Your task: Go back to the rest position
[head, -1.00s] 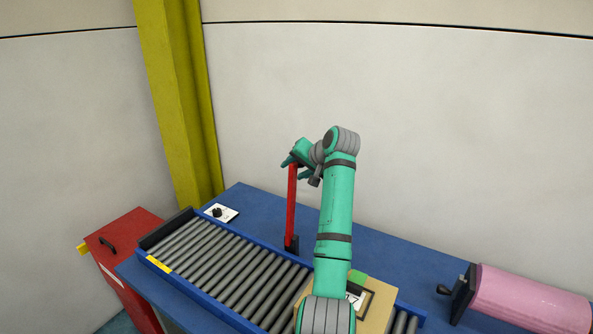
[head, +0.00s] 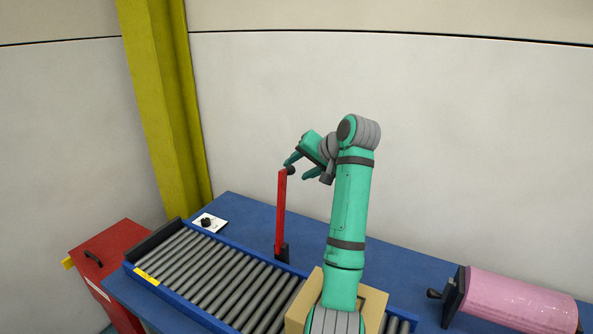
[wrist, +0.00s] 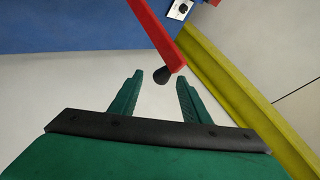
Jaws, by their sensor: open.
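My gripper (head: 298,168) is at the end of my green arm, above the blue table and close to the top of the red gate bar (head: 281,212). The bar stands upright from a dark base beside the roller conveyor. A dark knob (head: 290,170) sits at the bar's top. In the wrist view my gripper (wrist: 158,90) is open, and the knob (wrist: 161,76) shows just beyond and between the fingertips, not gripped. The red bar (wrist: 155,32) runs up from it in that view.
The roller conveyor (head: 205,276) lies on the blue table (head: 393,262). A cardboard box (head: 372,307) is partly behind my arm. A pink roll (head: 515,303) with a crank is at right. A red cabinet (head: 105,260) and yellow post (head: 160,105) are at left.

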